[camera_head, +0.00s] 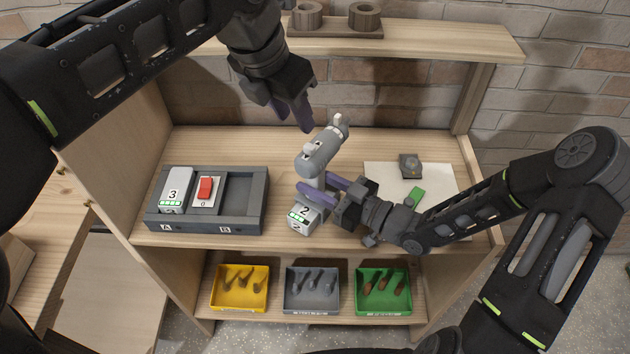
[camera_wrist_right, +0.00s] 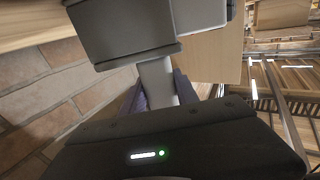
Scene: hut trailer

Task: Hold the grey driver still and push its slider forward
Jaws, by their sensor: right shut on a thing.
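The grey driver (camera_head: 322,150) stands upright on the bench, its nose pointing to the back right. A pale battery block marked 2 (camera_head: 302,218) is at its foot. My right gripper (camera_head: 318,189) is shut around the driver's handle; the grey handle (camera_wrist_right: 157,85) also shows between its purple fingers in the right wrist view. Small pale parts show on top of the driver's body, but I cannot make out which is the slider. My left gripper (camera_head: 296,114) hangs above and behind the driver, apart from it; its finger gap is unclear.
A dark grey dock (camera_head: 240,207) to the left holds a block marked 3 (camera_head: 174,188) in bay A and a red switch (camera_head: 205,188). A pale sheet (camera_head: 385,176) with a small dark block (camera_head: 410,165) lies right. Yellow, grey and green trays sit below.

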